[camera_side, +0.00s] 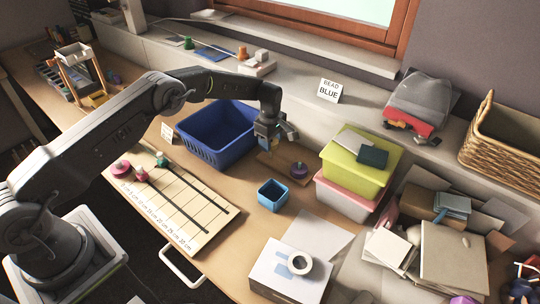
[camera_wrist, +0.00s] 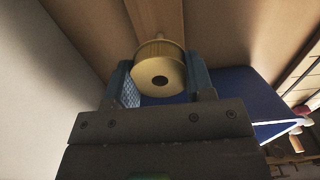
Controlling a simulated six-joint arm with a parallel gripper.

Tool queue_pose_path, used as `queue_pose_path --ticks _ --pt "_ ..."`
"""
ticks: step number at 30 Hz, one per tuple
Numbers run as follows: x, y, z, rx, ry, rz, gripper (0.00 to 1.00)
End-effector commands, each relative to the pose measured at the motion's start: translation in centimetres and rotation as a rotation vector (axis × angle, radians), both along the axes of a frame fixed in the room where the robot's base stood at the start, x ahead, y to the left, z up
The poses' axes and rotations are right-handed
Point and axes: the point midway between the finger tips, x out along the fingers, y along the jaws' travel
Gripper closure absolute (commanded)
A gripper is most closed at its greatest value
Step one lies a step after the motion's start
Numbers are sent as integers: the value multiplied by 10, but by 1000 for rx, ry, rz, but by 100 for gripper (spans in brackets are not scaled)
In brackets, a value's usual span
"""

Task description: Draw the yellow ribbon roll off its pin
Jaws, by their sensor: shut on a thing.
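The yellow ribbon roll (camera_wrist: 160,75) sits between the two blue-padded fingers of my gripper (camera_wrist: 160,85) in the wrist view, and the gripper is shut on it. The roll's near face shows a dark centre hole with nothing seen in it. A small pale tip (camera_wrist: 159,37) shows just beyond the roll; I cannot tell whether the roll is still around its pin. In the side view my gripper (camera_side: 268,143) points down over the left part of a small wooden board (camera_side: 277,165). The roll is mostly hidden there by the fingers.
A purple roll (camera_side: 299,171) stands on the board's right part. A blue basket (camera_side: 205,150) lies left of the gripper, a small blue box (camera_side: 272,198) in front. Stacked green (camera_side: 350,172) and pink (camera_side: 342,198) bins stand to the right. A ruled board (camera_side: 190,230) lies front left.

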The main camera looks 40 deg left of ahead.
Motion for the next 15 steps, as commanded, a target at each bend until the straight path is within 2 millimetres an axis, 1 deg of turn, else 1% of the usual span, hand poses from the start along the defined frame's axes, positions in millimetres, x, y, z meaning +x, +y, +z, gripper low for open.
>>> queue_pose_path --ticks 5,15 --pt "0 0 4 0 -1 0 89" --pt "0 0 29 0 -2 0 89"
